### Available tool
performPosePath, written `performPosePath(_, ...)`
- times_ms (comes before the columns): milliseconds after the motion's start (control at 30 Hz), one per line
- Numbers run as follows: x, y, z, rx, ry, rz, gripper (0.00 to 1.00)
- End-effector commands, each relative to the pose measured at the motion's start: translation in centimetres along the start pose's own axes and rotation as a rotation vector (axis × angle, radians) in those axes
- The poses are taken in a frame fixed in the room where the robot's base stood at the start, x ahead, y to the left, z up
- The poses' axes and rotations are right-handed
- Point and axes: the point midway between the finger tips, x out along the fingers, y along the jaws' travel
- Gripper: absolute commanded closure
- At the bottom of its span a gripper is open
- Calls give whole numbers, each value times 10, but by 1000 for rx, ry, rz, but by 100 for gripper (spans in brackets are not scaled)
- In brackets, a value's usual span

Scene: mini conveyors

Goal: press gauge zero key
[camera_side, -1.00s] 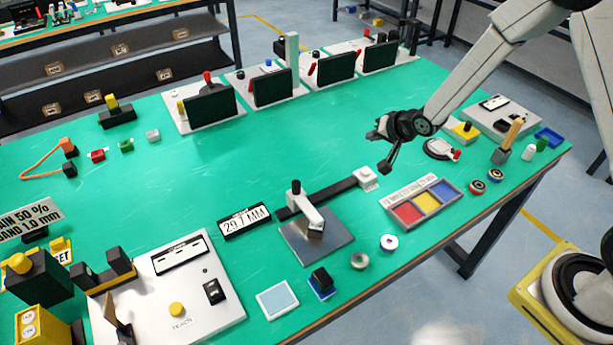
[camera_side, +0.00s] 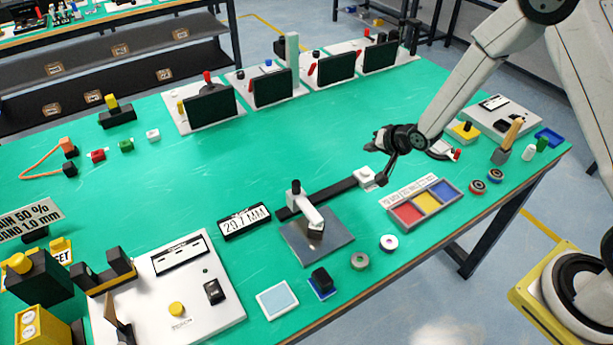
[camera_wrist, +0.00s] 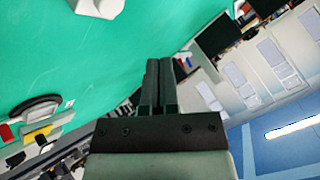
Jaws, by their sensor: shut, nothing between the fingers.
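The gauge has a metal plate (camera_side: 336,238) with a lever, a display (camera_side: 245,221) reading about 29.7 MM, and a black bar (camera_side: 325,196) running to the back right. A white block (camera_side: 364,175) with a round white top stands at the bar's far end. I cannot read a label on it. My gripper (camera_side: 382,179) is shut and empty, pointing down, just right of the white block and seemingly slightly above it. In the wrist view my gripper (camera_wrist: 159,62) shows its fingers together. A white piece (camera_wrist: 98,6), probably that block, is cut off by the top edge.
A tray of red, yellow and blue sections (camera_side: 408,213) lies in front of my gripper. A round dial-like item (camera_side: 440,148) is to the right. Dark screens (camera_side: 272,88) stand along the back. The green table (camera_side: 290,150) left of my gripper is clear.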

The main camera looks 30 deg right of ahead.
Motion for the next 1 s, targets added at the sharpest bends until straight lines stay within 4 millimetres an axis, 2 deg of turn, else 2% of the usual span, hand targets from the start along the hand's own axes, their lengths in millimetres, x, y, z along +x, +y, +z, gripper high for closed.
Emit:
performPosePath(500, 32, 24, 24, -1, -1, 1, 100)
performPosePath(1000, 36, 26, 26, 0, 1, 0, 100)
